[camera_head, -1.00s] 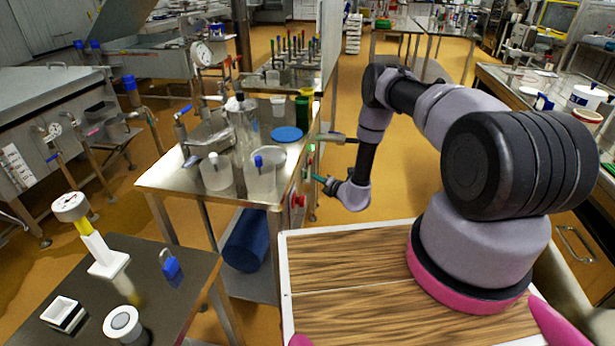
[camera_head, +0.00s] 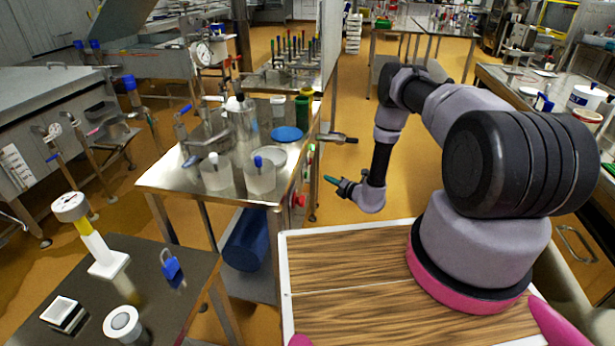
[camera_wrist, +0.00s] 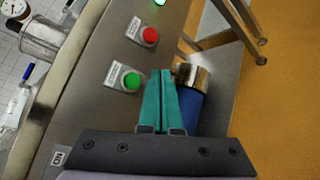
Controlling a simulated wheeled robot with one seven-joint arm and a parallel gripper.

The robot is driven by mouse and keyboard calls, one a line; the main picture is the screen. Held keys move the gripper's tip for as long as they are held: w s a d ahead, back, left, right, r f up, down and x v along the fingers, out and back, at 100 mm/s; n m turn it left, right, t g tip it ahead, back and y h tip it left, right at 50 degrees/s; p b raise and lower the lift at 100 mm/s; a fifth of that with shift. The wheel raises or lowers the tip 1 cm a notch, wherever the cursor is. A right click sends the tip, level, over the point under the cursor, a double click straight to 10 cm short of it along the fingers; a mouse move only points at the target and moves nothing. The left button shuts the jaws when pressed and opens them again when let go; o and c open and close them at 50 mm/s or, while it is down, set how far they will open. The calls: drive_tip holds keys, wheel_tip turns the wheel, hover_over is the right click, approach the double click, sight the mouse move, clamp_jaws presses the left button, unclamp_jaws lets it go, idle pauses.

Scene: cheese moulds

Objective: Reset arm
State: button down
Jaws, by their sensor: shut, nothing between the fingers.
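My gripper (camera_head: 331,180) shows in the head view at the end of my bent arm, in the air over the floor to the right of the steel table (camera_head: 160,182). In the wrist view its green fingers (camera_wrist: 160,95) are together, with nothing between them. They point toward the panel (camera_wrist: 95,85) on the table's side, which carries a green button (camera_wrist: 132,81) and a red button (camera_wrist: 151,35). The head view shows a gap between the fingertips and the table.
Clear moulds (camera_head: 260,177), a blue disc (camera_head: 286,134) and a green cup (camera_head: 303,108) stand on the steel table. A blue cylinder (camera_head: 246,240) lies on its lower shelf. A metal handle (camera_head: 338,138) sticks out to the right. The orange floor (camera_head: 425,170) behind my arm is open.

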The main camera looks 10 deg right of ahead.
drive_tip(key=w+a+r+n+g+y, duration=0.1)
drive_tip(key=a+r+n+g+y, duration=0.2)
drive_tip(key=r, duration=0.6)
drive_tip(key=a+r+n+y, duration=0.1)
drive_tip(key=a+r+n, duration=0.3)
drive_tip(key=r, duration=0.6)
drive_tip(key=w+a+r+n+g+y, duration=0.1)
drive_tip(key=r+n+g+y, duration=0.15)
drive_tip(key=r+n, duration=0.45)
drive_tip(key=s+a+r+n+g, duration=0.1)
drive_tip(key=s+r+n+g, duration=0.15)
drive_tip(key=r, duration=0.45)
drive_tip(key=s+a+r+n+g, duration=0.15)
drive_tip(key=s+r, duration=0.25)
drive_tip(key=r, duration=0.4)
drive_tip(key=s+d+r+n+g+h, duration=0.2)
drive_tip(key=s+d+r+n+h, duration=0.15)
drive_tip(key=s+r+n, duration=1)
drive_tip(key=s+d+r+n+t+h, duration=0.1)
drive_tip(key=s+d+r+n+h, duration=0.1)
drive_tip(key=s, duration=0.4)
drive_tip(key=s+d+r+n+t+h, duration=0.2)
drive_tip(key=s+d+r+h, duration=0.1)
drive_tip(key=s+d, duration=0.2)
drive_tip(key=s+d+r+n+t+h, duration=0.2)
drive_tip(key=s+d+r+h, duration=0.1)
drive_tip(key=s, duration=0.6)
drive_tip(key=shift+s+d, duration=0.2)
drive_tip(key=shift+d, duration=0.4)
